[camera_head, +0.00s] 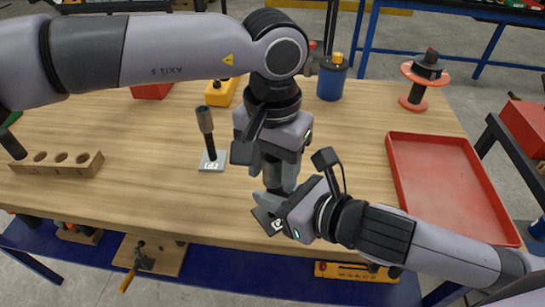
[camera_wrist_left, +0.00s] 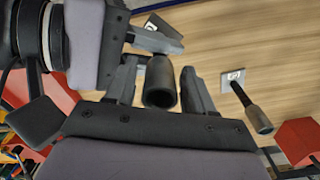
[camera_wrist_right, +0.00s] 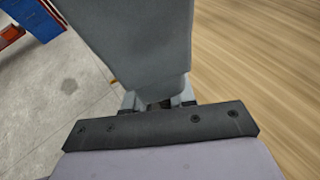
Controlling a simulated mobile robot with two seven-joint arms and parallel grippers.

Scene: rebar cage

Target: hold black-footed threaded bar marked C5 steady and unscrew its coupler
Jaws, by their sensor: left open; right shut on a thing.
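The threaded bar stands near the table's front edge, mostly hidden by my grippers. Its foot plate (camera_head: 267,222) shows dark with a white marking too small to read; it also shows in the left wrist view (camera_wrist_left: 163,27). The grey tubular coupler (camera_wrist_left: 161,83) is on the bar's upper end, between the fingers of my left gripper (camera_wrist_left: 163,88). That gripper (camera_head: 280,177) is open, pointing down, with gaps beside the coupler. My right gripper (camera_head: 274,207) is shut on the bar low down, just above the foot. In the right wrist view a large grey shape hides the grip.
A second bar with a coupler (camera_head: 205,119) stands on a light plate (camera_head: 213,162) to the left. A wooden block with holes (camera_head: 58,165) lies far left. A red tray (camera_head: 398,170) lies right. A blue canister (camera_head: 332,80), yellow box (camera_head: 220,93) and spool (camera_head: 420,82) stand behind.

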